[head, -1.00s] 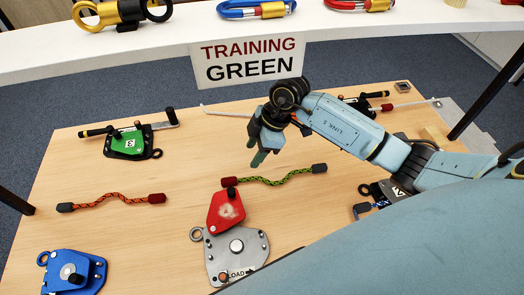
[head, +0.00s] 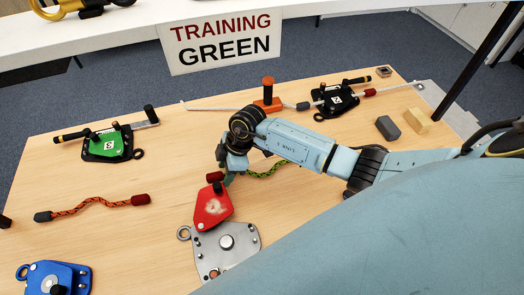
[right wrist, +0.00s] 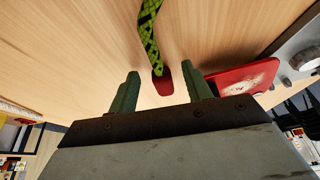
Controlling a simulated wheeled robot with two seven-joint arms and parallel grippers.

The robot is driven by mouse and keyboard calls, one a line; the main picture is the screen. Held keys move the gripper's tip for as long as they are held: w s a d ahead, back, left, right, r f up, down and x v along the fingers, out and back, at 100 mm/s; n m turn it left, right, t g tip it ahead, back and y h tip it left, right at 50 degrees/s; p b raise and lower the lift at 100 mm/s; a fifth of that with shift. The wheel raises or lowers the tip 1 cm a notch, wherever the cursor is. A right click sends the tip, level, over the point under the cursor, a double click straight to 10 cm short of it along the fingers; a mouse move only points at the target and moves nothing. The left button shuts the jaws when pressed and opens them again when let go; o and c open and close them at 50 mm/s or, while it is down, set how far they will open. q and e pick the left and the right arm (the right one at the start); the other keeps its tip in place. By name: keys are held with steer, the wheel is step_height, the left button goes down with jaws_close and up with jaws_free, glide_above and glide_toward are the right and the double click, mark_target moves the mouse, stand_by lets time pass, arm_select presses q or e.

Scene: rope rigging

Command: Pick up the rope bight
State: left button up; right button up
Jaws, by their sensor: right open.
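A green-and-black rope (head: 267,170) lies on the table, partly hidden behind my right arm in the head view. In the right wrist view the green rope (right wrist: 149,35) runs down from the top edge to its dark red end cap (right wrist: 163,84). My right gripper (head: 228,178) is open, and its green fingers (right wrist: 163,74) appear on either side of that red end. I cannot tell how far above the table the fingertips are. An orange-and-black rope (head: 90,206) lies at the left of the table, away from the gripper. My left gripper is out of view.
A red plate (head: 212,208) on a grey metal plate (head: 226,262) sits close to the right gripper. A green device (head: 108,146), a blue one (head: 45,280) and a black one (head: 338,98) stand around the table. Bare wood lies left of centre.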

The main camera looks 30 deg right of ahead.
steer(key=shift+a+f, duration=0.1)
steer(key=shift+f, duration=0.05)
steer(key=c, duration=0.9)
